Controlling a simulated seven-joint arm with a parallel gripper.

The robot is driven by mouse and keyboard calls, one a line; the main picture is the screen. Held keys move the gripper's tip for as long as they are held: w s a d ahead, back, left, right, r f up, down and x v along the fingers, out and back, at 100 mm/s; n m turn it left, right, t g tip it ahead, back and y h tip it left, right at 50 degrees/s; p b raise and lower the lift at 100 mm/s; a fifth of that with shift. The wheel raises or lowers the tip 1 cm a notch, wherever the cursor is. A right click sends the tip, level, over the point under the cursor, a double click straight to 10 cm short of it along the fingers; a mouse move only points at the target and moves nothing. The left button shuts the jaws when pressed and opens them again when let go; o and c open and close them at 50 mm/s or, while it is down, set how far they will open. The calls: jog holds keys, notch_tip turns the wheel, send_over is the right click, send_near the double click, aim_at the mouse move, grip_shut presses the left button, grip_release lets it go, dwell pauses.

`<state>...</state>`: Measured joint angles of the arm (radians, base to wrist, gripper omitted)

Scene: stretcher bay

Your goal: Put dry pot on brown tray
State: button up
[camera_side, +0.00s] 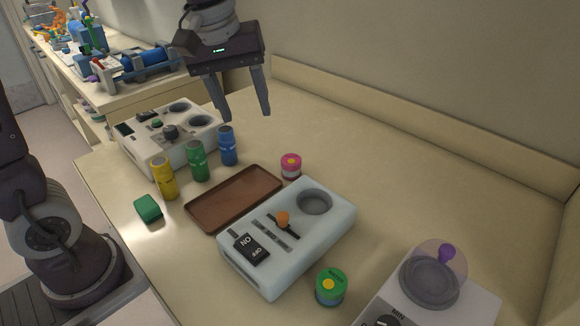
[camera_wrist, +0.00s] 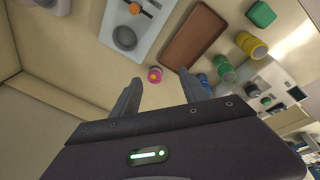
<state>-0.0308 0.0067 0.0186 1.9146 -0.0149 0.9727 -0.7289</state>
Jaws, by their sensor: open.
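The brown tray (camera_side: 235,197) lies flat and empty in the middle of the table; it also shows in the wrist view (camera_wrist: 194,38). A small pink-lidded pot (camera_side: 291,166) with a yellow dot stands just behind the tray's right end; in the wrist view the pot (camera_wrist: 155,74) appears between my fingertips. A green-lidded pot (camera_side: 331,287) with a yellow dot stands at the front; its lid lettering is too small to read surely. I cannot tell which pot is the dry one. My gripper (camera_side: 248,116) is open and empty, above the table behind the tray.
A white device (camera_side: 260,270) with an ON/OFF switch and round well adjoins the tray. Yellow (camera_side: 164,178), green (camera_side: 198,161) and blue (camera_side: 227,145) cylinders and a green block (camera_side: 148,208) stand left. A domed device (camera_side: 430,285) is front right. The table's back right is clear.

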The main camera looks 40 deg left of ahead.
jog(key=w+f+n+g, duration=0.1)
jog(key=w+f+n, duration=0.25)
jog(key=w, duration=0.35)
jog(key=n+g, duration=0.1)
jog(key=n, duration=0.3)
send_near(291, 159)
jog(key=shift+s+d+f, duration=0.15)
jog(key=shift+s+d, duration=0.4)
jog(key=shift+d, duration=0.05)
jog(key=shift+n+g, duration=0.4)
jog(key=shift+n, duration=0.25)
jog(key=f, duration=0.1)
jog(key=w+f, duration=0.2)
jog(key=f, duration=0.1)
jog(key=shift+a, duration=0.25)
jog(key=f, duration=0.7)
jog(key=shift+s+a, duration=0.1)
jog(key=shift+a, duration=0.25)
grip_shut()
jog(key=shift+r, duration=0.25)
notch_tip(291, 159, up, 9)
jog(key=shift+s, duration=0.1)
jog(key=s+a+n, duration=0.3)
jog(key=s+n, duration=0.6)
jog(key=s, duration=0.6)
jog(key=f, duration=0.8)
jog(key=shift+a+f, duration=0.25)
jog(key=shift+f, duration=0.15)
